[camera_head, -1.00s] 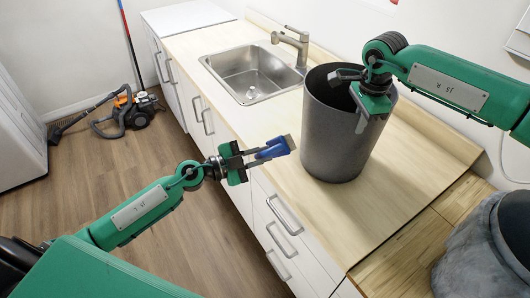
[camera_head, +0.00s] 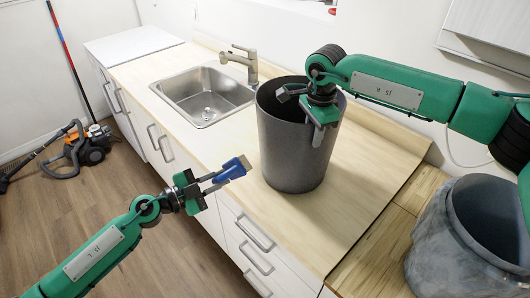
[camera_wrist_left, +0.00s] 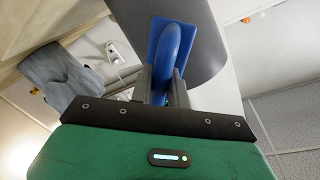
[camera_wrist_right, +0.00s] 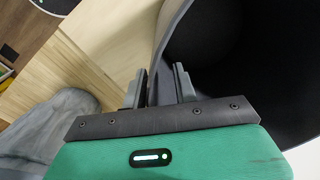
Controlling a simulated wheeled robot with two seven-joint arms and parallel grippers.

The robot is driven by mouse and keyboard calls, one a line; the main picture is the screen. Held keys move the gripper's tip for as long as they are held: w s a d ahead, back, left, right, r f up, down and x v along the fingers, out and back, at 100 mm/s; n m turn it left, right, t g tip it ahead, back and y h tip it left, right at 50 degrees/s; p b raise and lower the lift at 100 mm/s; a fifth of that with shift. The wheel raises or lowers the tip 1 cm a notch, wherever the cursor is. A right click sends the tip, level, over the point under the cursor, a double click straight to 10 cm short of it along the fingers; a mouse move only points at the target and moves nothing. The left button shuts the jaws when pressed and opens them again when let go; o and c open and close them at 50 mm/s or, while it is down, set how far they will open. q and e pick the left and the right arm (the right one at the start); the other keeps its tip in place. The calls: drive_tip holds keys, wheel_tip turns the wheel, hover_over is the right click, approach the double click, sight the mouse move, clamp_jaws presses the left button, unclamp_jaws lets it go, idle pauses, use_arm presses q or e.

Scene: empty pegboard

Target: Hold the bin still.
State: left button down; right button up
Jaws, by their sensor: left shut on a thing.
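The bin (camera_head: 290,155) is a tall dark grey tub standing upright on the wooden counter (camera_head: 335,215), right of the sink. Its dark inside shows in the right wrist view (camera_wrist_right: 255,50). My right gripper (camera_head: 305,105) is at its near right rim, with the rim wall between its fingers; the fingers look apart, wider than the thin wall. My left gripper (camera_head: 215,182) is shut on a blue handled tool (camera_head: 231,169) with a tan edge, in front of and left of the bin, apart from it. The blue tool also shows in the left wrist view (camera_wrist_left: 170,50).
A steel sink (camera_head: 205,95) with a tap (camera_head: 245,62) lies left of the bin. A second container with a grey bag over it (camera_head: 440,250) stands at the right. White drawers (camera_head: 245,240) are below the counter. A vacuum cleaner (camera_head: 88,148) is on the floor, far left.

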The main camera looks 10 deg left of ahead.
wheel_tip(320, 180, up, 12)
drive_tip(key=shift+s, duration=0.2)
drive_tip(key=shift+d, duration=0.1)
